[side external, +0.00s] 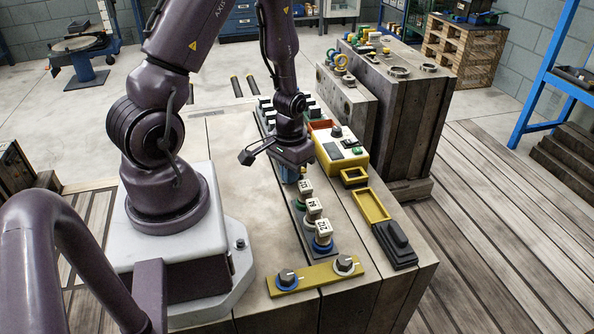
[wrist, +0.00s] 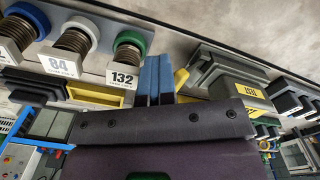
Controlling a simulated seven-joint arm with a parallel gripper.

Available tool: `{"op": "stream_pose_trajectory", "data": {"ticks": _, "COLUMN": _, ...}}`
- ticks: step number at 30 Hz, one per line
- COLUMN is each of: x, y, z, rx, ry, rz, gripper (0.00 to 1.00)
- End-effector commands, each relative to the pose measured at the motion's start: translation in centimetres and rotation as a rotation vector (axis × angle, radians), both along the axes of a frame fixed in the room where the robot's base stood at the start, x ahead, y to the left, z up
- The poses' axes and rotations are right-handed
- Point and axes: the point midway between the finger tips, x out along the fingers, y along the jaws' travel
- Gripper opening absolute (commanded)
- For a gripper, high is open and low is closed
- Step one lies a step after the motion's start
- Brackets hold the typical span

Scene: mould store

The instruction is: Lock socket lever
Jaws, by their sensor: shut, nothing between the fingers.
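My gripper (side external: 290,174) points down over the bench, just beyond the row of labelled blocks. Its two blue fingers also show in the wrist view (wrist: 155,75), closed together with nothing between them. In the wrist view, a grey block with a yellow label (wrist: 252,91) lies just right of the fingers and may be the socket. A small yellow piece (wrist: 181,77) at its left end, close beside the fingers, may be its lever; I cannot tell its position. In the side view my gripper and wrist hide this spot. I see no clear contact.
Spring posts with number tags, one reading 132 (wrist: 123,77), stand left of the fingers. The side view shows labelled blocks (side external: 314,208), a yellow control box (side external: 340,155), a yellow tray (side external: 371,205) and a yellow knob plate (side external: 316,278). The bench top left of the blocks is clear.

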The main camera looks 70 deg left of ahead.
Motion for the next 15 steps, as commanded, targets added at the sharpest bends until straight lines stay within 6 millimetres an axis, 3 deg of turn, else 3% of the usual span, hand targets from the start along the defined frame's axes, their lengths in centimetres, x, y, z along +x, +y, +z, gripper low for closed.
{"op": "stream_pose_trajectory", "data": {"ticks": 4, "x": 0.18, "y": 1.41, "z": 0.10, "rx": 0.018, "ry": -0.014, "rz": 0.019, "gripper": 0.00}}
{"op": "stream_pose_trajectory", "data": {"ticks": 15, "x": 0.09, "y": 1.88, "z": 0.22, "rx": 0.013, "ry": -0.009, "rz": 0.013, "gripper": 0.00}}
